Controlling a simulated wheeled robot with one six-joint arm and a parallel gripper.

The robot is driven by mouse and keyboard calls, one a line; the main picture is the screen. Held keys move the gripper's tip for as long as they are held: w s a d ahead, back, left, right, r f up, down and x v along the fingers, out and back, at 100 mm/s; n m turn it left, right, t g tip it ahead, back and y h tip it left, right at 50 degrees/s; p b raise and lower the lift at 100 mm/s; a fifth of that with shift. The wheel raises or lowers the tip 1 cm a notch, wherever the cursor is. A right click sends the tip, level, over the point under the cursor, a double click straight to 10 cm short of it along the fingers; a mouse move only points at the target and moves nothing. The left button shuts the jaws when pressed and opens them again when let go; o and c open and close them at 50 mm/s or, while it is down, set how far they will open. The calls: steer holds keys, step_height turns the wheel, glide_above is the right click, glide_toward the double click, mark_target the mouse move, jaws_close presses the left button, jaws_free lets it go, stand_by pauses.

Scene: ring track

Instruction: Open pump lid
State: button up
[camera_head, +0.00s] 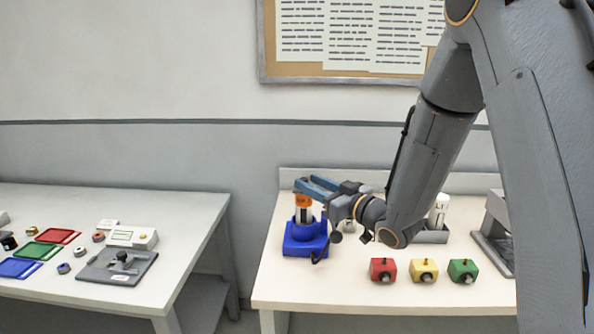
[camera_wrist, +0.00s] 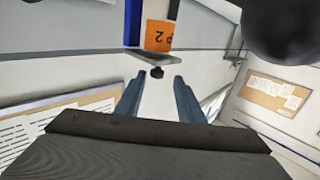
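The pump (camera_head: 304,236) stands at the left end of the right table. It has a blue base, a pale middle and an orange upper part. My gripper (camera_head: 306,184) is level with the pump's top, reaching in from the right. In the wrist view its two fingers are apart, with a black knob (camera_wrist: 156,72) just beyond and between the tips. Beside the knob is a thin silver plate, then the orange label (camera_wrist: 158,35) marked "P 2" and a blue part. I cannot tell whether a finger touches the pump, nor make out the lid clearly.
Red (camera_head: 383,270), yellow (camera_head: 424,271) and green (camera_head: 463,271) blocks stand in a row at the front of the right table. A grey tray (camera_head: 431,237) holds a white bottle behind them. A grey stand (camera_head: 494,240) is partly hidden by my arm. The left table (camera_head: 190,215) holds trays and devices.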

steer(key=shift+w+d+p+x, duration=0.15)
steer(key=shift+p+x, duration=0.45)
steer(key=shift+x, duration=1.35)
steer(key=shift+w+d+p+x, duration=0.1)
steer(key=shift+p+x, duration=0.45)
steer(key=shift+x, duration=1.4)
steer(key=shift+c, duration=0.3)
jaws_close()
